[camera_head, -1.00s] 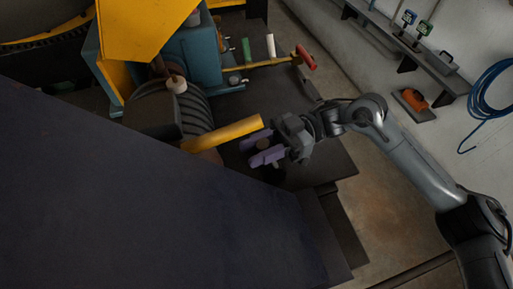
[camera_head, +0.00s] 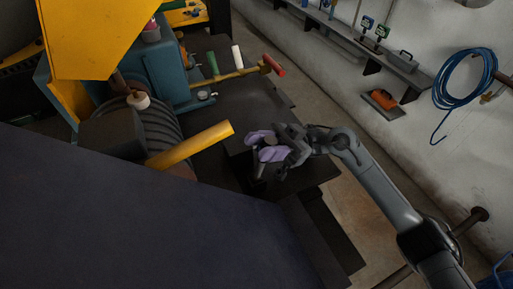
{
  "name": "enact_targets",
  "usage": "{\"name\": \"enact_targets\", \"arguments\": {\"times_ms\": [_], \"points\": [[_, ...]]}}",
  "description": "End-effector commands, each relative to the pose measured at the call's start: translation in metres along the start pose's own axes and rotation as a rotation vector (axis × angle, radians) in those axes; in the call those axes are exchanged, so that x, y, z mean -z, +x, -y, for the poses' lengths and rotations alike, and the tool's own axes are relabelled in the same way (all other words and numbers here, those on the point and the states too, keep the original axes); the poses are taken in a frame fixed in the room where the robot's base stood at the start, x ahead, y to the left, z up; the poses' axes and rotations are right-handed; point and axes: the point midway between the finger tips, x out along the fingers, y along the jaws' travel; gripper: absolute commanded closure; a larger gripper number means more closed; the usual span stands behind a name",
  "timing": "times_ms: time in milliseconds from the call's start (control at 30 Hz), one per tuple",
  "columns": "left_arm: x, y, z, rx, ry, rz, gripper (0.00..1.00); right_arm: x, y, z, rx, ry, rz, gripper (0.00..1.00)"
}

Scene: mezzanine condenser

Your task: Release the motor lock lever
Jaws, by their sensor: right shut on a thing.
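My right gripper (camera_head: 261,146), with purple fingers, is over the dark flat surface right of the yellow bar. It is shut on a small grey-brown rounded piece (camera_head: 268,141) that shows between the fingers. This piece seems to be the knob of the motor lock lever; its lower part is hidden by the fingers. The gripper is apart from the yellow bar (camera_head: 190,145). My left gripper is not in view.
Behind are a red handle (camera_head: 273,65) on a yellow pipe, a white handle (camera_head: 237,57) and a green handle (camera_head: 212,63). A white knob (camera_head: 138,100) stands by a ribbed dark cylinder. A large dark panel (camera_head: 120,215) fills the front left. A blue hose (camera_head: 463,78) hangs on the wall.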

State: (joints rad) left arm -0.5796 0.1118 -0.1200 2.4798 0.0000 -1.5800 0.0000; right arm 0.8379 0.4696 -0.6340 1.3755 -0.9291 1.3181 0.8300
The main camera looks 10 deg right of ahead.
Motion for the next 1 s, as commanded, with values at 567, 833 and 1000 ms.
{"name": "enact_targets", "arguments": {"times_ms": [567,833,1000], "points": [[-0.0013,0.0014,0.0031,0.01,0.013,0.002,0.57,0.001,-0.0026,0.0004,0.001,-0.004,-0.023,0.57],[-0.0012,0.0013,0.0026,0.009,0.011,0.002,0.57,0.001,-0.0024,0.0004,0.001,-0.004,-0.022,0.45],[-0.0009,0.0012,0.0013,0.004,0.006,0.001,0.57,0.0012,-0.0022,0.0004,0.001,-0.004,-0.022,0.45]]}}
